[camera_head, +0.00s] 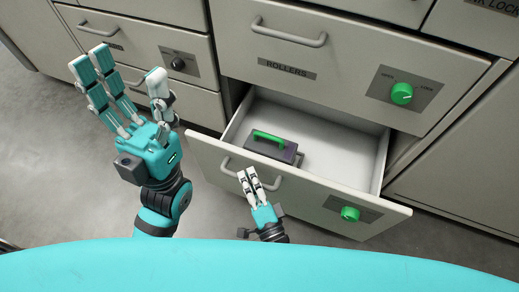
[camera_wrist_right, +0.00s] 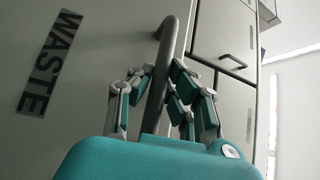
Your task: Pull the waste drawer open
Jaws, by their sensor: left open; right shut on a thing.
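The waste drawer (camera_head: 320,200) is pulled out below the ROLLERS drawer in the head view, its pale interior showing. Its front carries a grey bar handle (camera_head: 284,180) and a green knob (camera_head: 350,214). In the right wrist view the drawer front shows the label WASTE (camera_wrist_right: 50,62), and the handle (camera_wrist_right: 165,70) runs up between the fingers. My right gripper (camera_head: 246,174) is shut on that handle; it also shows in the right wrist view (camera_wrist_right: 160,88). My left gripper (camera_head: 122,68) is open and empty, left of the drawer, fingers spread.
A dark block with a green grip (camera_head: 275,145) lies inside the drawer. The ROLLERS drawer (camera_head: 345,50) above is shut, with a green knob (camera_head: 402,93). More shut drawers (camera_head: 150,45) stand at the left. Grey floor (camera_head: 225,210) is clear in front.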

